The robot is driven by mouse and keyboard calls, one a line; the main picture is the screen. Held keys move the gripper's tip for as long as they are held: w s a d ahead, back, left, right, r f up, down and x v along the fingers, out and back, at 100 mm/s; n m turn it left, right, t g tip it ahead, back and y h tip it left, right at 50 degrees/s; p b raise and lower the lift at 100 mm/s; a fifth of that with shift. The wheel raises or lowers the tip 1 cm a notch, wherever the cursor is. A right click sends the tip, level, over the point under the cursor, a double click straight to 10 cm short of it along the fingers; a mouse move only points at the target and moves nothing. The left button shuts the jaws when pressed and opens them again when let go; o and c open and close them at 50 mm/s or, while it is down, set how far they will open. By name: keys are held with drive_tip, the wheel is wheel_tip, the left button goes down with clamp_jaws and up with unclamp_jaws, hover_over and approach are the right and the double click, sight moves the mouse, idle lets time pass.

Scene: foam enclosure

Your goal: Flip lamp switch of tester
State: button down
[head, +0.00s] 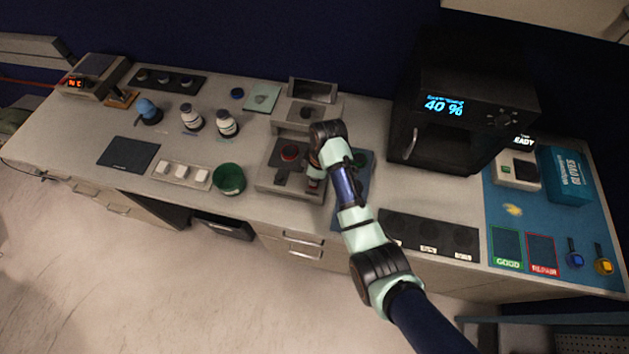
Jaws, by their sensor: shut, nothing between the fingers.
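The tester (517,172) appears to be the white box on the blue mat at the right. It has a dark panel, a small green part near its left side, and a lit "READY" display behind it. I cannot make out the position of any switch on it. My gripper (314,186) is shut and empty, pointing down over the grey machine near the middle of the bench, well left of the tester. My own wrist partly hides its fingers.
A black oven-like box (455,110) showing "40 %" stands between my gripper and the tester. A blue glove box (568,176) sits right of the tester. GOOD (507,246) and REPAIR (541,253) areas lie in front. A green bowl (229,179) stands left of my gripper.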

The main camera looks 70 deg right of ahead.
drive_tip(key=shift+f+b, duration=0.6)
drive_tip(key=shift+f, duration=0.5)
idle(0.5)
drive_tip(key=shift+r, duration=0.1)
wheel_tip(320, 180, up, 7)
drive_tip(key=p, duration=0.7)
drive_tip(key=shift+p, duration=0.3)
